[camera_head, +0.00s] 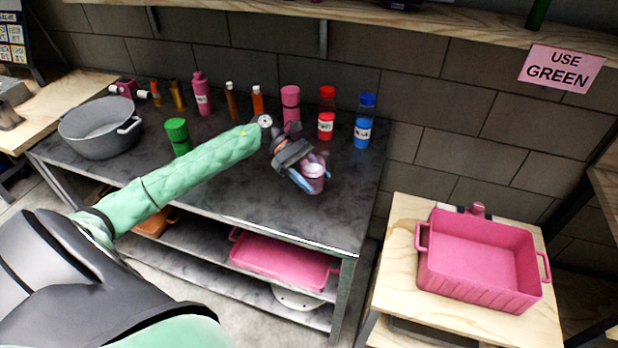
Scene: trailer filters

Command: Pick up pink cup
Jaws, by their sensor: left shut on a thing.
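The pink cup (314,178) is at the right part of the dark table, near its front. My left gripper (303,177) is shut on the pink cup, with its fingers around the cup's sides. I cannot tell whether the cup touches the tabletop or is just above it. My left arm, in a green sleeve, reaches in from the lower left and hides part of the table. My right gripper is not in view.
Bottles stand along the wall, among them a red one (326,112) and a blue one (364,120). A green container (178,137) and a grey pot (101,128) are at left. A pink tray (484,292) sits on the wooden table (396,262). A shelf (400,18) hangs above.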

